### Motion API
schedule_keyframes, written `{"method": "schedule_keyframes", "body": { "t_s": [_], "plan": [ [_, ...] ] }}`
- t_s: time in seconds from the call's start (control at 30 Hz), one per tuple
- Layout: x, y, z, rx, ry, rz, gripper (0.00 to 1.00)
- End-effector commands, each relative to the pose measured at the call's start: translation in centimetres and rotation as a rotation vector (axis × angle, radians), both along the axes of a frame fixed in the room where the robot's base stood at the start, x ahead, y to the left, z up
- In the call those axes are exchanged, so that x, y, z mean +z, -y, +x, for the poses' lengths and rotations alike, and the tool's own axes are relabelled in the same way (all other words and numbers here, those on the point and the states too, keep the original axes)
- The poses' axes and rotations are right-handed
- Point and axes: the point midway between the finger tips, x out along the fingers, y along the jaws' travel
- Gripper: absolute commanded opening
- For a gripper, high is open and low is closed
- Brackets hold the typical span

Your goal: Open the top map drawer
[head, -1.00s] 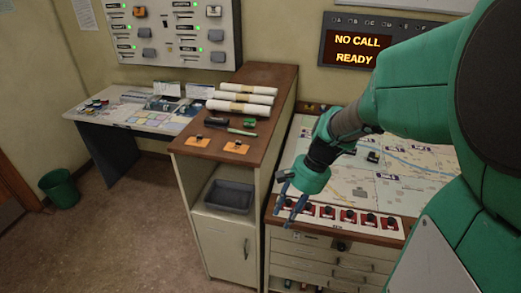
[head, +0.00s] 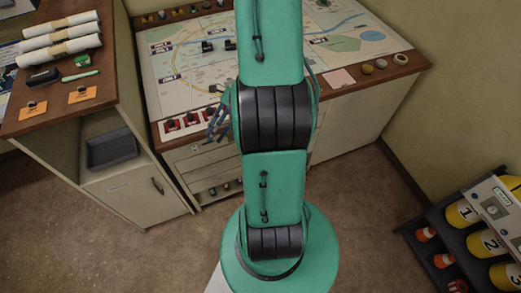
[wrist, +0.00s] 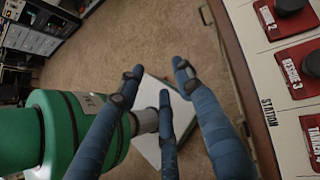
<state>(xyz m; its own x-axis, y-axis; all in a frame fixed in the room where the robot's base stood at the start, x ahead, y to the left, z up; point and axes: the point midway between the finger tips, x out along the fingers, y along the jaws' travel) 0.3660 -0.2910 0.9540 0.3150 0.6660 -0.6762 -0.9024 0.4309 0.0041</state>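The map console (head: 215,70) has a stack of drawers in its cream front, below the row of red buttons. The top map drawer (head: 187,153) is near the upper edge of that front and looks closed; my arm and gripper hide part of the stack. My gripper (head: 214,124) is just in front of the console's front edge, close to the buttons. In the wrist view its blue fingers (wrist: 160,78) are spread apart with nothing between them. The wooden console edge (wrist: 235,70) runs beside the fingers on the right. No finger visibly touches a handle.
Left of the drawers stands a cabinet (head: 137,196) with a grey tray (head: 111,149) on its shelf and rolled maps (head: 58,37) on top. At right is a rack with yellow numbered cylinders (head: 487,243). The floor (head: 365,215) between is clear.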

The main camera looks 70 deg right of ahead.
Motion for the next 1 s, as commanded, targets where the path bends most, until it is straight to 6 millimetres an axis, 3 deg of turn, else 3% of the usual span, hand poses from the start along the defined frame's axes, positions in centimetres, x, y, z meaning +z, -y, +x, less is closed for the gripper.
{"method": "schedule_keyframes", "body": {
  "t_s": [0.4,1.0],
  "plan": [
    [-8.9,4.9,-4.4,-0.385,-0.069,0.272,0.35],
    [-18.5,9.5,-10.1,-0.915,-0.102,0.792,0.35]
  ]
}}
